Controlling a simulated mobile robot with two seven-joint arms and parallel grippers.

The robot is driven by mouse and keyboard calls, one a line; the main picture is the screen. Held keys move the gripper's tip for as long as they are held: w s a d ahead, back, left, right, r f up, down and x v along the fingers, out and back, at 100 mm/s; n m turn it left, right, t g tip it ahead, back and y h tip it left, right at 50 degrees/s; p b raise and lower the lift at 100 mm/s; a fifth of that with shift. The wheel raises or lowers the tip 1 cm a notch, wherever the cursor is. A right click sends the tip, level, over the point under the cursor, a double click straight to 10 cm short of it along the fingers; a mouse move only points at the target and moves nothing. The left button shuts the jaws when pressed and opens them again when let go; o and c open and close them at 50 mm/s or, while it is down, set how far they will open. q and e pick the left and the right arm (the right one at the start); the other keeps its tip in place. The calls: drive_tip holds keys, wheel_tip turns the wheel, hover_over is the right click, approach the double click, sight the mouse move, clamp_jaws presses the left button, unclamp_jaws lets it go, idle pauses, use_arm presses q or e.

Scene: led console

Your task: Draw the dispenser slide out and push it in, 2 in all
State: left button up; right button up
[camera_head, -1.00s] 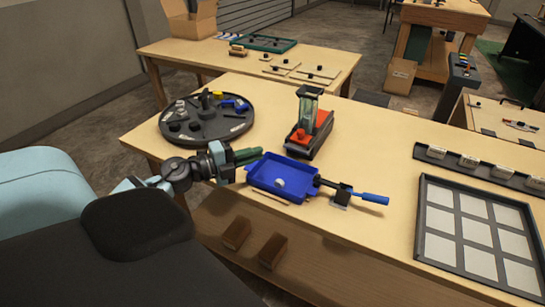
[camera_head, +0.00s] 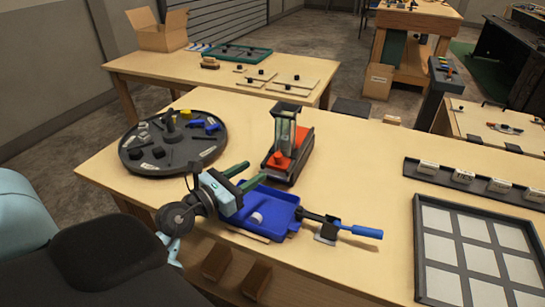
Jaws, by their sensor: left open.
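The dispenser (camera_head: 287,137) stands upright on the table, with a clear tower on a dark base. A red slide part (camera_head: 279,160) shows at the front of its base, and more red shows beside the tower. My left gripper (camera_head: 251,175) is open and empty, its two green fingers apart and pointing toward the dispenser. It is in front and to the left of the dispenser, over the back left edge of the blue tray. The fingers look apart from the slide. My right gripper is not in view.
The blue tray (camera_head: 283,208) holds a white ball (camera_head: 256,219). A rod and blue handle (camera_head: 360,232) extend right from it. A round dark tray (camera_head: 205,158) with small parts stands left. A framed panel (camera_head: 419,240) lies right.

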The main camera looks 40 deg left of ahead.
sight(275, 158)
use_arm(q)
drive_tip(key=shift+w+d+r, duration=0.15)
drive_tip(key=shift+w, duration=0.15)
drive_tip(key=shift+w+d+p, duration=0.1)
drive_tip(key=shift+w+d, duration=0.05)
drive_tip(key=shift+w, duration=1)
drive_tip(key=shift+w+d+p, duration=0.15)
drive_tip(key=shift+w+d, duration=0.05)
drive_tip(key=shift+w, duration=1)
drive_tip(key=shift+w+d+p, duration=0.1)
drive_tip(key=shift+w+d, duration=0.05)
drive_tip(key=shift+w, duration=1)
clamp_jaws()
